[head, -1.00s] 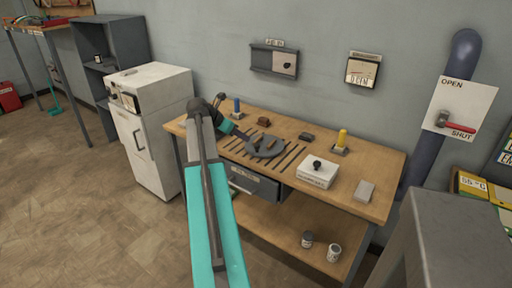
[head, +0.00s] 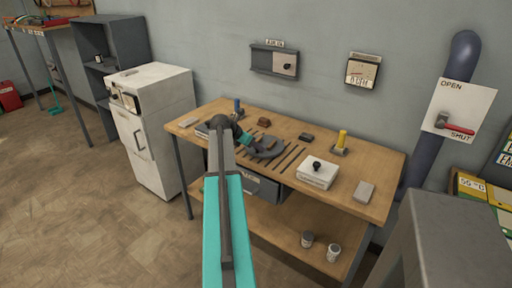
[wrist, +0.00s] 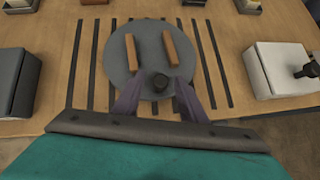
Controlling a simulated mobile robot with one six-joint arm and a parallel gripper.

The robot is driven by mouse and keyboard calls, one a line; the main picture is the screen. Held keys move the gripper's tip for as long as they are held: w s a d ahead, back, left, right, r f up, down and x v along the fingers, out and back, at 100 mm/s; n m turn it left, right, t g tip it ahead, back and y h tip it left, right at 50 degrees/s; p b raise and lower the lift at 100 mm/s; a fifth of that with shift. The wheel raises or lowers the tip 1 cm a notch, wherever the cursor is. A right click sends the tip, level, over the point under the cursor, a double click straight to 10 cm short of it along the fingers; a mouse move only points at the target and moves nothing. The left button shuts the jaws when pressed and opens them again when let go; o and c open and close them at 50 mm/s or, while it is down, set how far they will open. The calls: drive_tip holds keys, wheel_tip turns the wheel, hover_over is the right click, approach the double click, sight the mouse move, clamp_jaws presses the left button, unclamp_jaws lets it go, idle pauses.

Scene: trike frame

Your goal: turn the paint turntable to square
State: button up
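The paint turntable (wrist: 148,50) is a round grey disc on the workbench, with two orange-brown bars (wrist: 131,53) standing out on its top. In the head view the turntable (head: 270,150) is partly hidden by my arm.
Dark parallel strips (wrist: 207,60) run across the bench around the disc. A white box with a black knob (head: 317,174) stands to the right, and a dark grey box (wrist: 18,82) to the left in the wrist view. A yellow-topped item (head: 341,141) stands behind. The white cabinet (head: 155,125) is left of the bench.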

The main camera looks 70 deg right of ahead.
drive_tip(key=shift+x, duration=0.9)
clamp_jaws()
